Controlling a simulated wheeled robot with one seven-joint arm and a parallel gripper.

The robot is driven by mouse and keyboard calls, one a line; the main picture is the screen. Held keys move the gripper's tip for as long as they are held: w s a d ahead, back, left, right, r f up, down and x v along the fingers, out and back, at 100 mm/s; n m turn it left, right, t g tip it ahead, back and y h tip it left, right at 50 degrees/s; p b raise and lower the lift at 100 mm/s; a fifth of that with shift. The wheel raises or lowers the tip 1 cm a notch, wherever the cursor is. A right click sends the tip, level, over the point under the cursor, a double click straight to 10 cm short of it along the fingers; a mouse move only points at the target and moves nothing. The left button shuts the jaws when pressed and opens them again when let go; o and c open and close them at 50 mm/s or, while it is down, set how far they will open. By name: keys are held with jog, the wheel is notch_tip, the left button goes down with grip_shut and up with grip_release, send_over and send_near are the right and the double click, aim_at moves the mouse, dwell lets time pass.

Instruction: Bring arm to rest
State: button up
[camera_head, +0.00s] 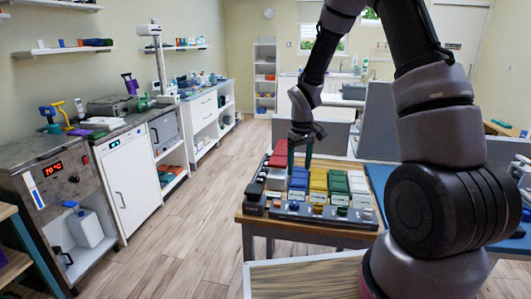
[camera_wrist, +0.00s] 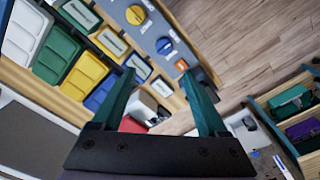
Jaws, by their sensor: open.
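My gripper (camera_head: 301,152) hangs pointing down above the far left part of a wooden table in the head view. Its two green fingers are apart with nothing between them; they also show in the wrist view (camera_wrist: 163,100). My arm comes in from the upper right of the head view, bent over the table. Below and beside the gripper are rows of coloured boxes, among them a blue box (camera_head: 299,179), a yellow box (camera_head: 318,181) and a green box (camera_head: 338,182). I cannot tell whether a fingertip touches anything.
A grey panel with knobs (camera_head: 322,215) runs along the table's front. Grey partitions (camera_head: 325,136) stand behind. A counter with a display unit (camera_head: 50,178) and white cabinets (camera_head: 130,180) line the left wall. The wooden floor (camera_head: 195,220) between is clear.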

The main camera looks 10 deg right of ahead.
jog(key=s+d+r+m+t, duration=0.1)
jog(key=s+d+r+m, duration=0.15)
jog(key=r, duration=0.75)
jog(key=s+d+r+m+t, duration=0.15)
jog(key=s+r, duration=0.25)
jog(key=r, duration=0.5)
jog(key=s+r+m+t+y, duration=0.2)
jog(key=s+r+m+t, duration=0.2)
jog(key=s+r, duration=0.8)
jog(key=s+m, duration=0.1)
jog(key=s, duration=0.3)
jog(key=shift+s+d+r, duration=0.2)
jog(key=shift+d+r, duration=0.1)
jog(key=shift+d, duration=0.1)
